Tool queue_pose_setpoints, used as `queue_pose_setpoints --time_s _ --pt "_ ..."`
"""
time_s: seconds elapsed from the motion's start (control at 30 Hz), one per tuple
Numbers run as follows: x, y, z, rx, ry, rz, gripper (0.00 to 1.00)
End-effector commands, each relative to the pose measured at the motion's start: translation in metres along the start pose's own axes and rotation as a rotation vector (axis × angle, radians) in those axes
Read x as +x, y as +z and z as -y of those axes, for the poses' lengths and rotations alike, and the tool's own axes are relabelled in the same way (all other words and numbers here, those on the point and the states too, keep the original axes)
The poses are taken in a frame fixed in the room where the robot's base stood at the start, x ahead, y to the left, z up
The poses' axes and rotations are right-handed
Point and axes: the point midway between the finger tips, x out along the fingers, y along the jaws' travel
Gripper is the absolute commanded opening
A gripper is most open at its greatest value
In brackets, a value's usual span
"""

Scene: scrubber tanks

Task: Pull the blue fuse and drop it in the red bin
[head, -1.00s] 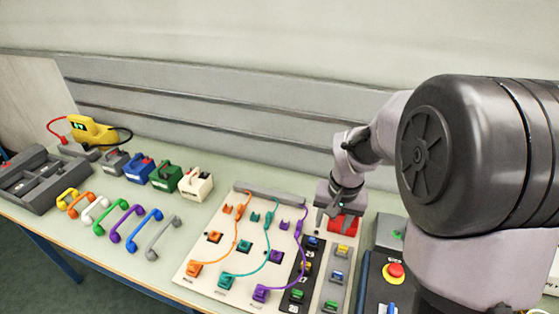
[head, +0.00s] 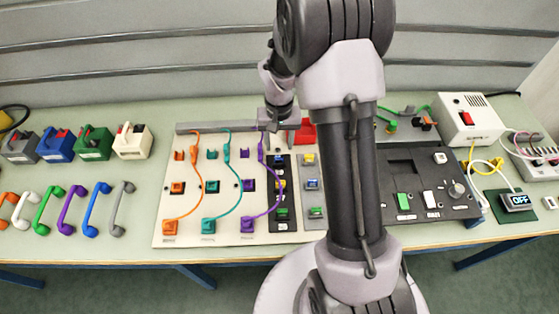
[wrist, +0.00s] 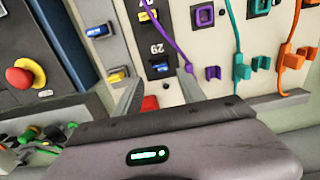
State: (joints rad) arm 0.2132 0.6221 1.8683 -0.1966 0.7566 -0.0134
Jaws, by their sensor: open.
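A blue fuse (wrist: 159,69) sits in the black strip in the wrist view, between and just beyond my open fingertips. It also shows at the far end of that strip in the head view (head: 280,161). A second blue fuse (wrist: 98,31) sits in the grey strip beside it. The red bin (head: 305,131) stands behind the strips; only a bit of it (wrist: 150,103) shows between my fingers in the wrist view. My gripper (wrist: 160,76) is open and empty. In the head view it (head: 268,126) is near the board's back edge, partly hidden.
Yellow (head: 280,185) and green (head: 282,213) fuses share the black strip. A purple cable (head: 264,160) hangs close beside it and passes near my fingers. A dark switch panel (head: 425,190) lies to the right. Coloured handles and lock boxes stand on the left.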

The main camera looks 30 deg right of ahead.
Motion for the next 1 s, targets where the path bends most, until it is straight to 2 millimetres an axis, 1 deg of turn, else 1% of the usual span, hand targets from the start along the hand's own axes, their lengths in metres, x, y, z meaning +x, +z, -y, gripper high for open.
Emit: queue_pose_setpoints --time_s 0.03,0.3,0.4,0.5,0.6,1.0 --pt "0.010 0.000 0.000 0.000 0.000 0.001 0.47" --pt "0.051 0.000 0.000 0.000 0.000 0.001 0.47" --pt "0.066 0.000 0.000 0.000 0.000 0.001 0.47" --pt "0.076 0.000 0.000 0.001 0.000 0.001 0.47" --pt "0.079 0.000 0.000 0.001 0.000 0.001 0.47" --pt "0.077 0.000 0.000 0.001 0.000 0.000 0.47"
